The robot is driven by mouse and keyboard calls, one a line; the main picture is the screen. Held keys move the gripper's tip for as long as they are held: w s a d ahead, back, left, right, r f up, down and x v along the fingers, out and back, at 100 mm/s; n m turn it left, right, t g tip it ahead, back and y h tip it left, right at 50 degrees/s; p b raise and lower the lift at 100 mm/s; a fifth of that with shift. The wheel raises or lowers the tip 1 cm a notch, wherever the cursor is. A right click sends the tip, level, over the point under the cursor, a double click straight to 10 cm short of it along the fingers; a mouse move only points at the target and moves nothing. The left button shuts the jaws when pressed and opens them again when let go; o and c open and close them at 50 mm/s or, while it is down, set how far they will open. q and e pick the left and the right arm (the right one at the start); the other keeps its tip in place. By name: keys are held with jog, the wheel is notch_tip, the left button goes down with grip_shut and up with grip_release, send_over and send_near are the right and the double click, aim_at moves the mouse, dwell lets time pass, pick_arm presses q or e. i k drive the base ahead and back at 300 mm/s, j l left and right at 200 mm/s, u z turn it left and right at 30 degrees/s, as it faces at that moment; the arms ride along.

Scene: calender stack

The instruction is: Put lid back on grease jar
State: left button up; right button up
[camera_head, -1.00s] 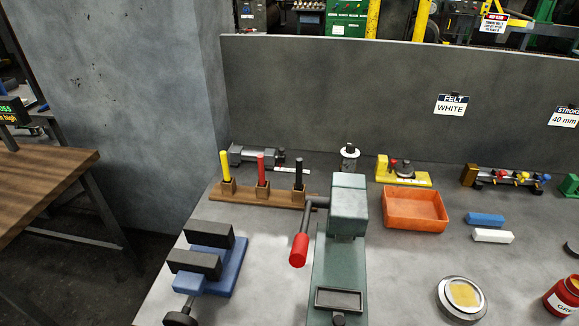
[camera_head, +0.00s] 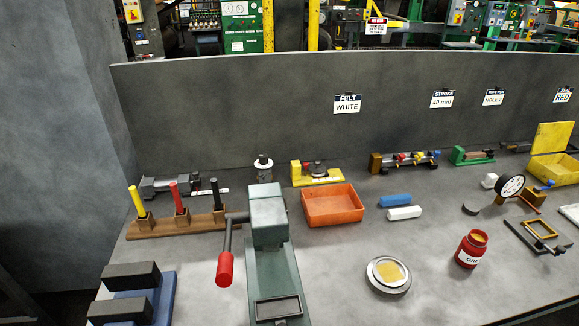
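The red grease jar (camera_head: 468,257) with a white label stands upright on the grey bench, right of centre. Its top looks open, with orange-yellow contents showing. A small dark disc (camera_head: 471,209), which looks like the lid, lies on the bench behind the jar, apart from it. Neither of my grippers is in view.
A round metal dish (camera_head: 388,276) with a yellow pad lies left of the jar. A dial gauge (camera_head: 511,185) and a yellow square frame (camera_head: 539,229) stand to the right. An orange tray (camera_head: 333,207) and a green press (camera_head: 270,250) are left. Bench around the jar is clear.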

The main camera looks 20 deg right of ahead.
aim_at(472, 247)
jog(key=k+j+z, duration=0.1)
jog(key=z, duration=1.9)
jog(key=k+l, duration=0.05)
jog(key=l, duration=0.05)
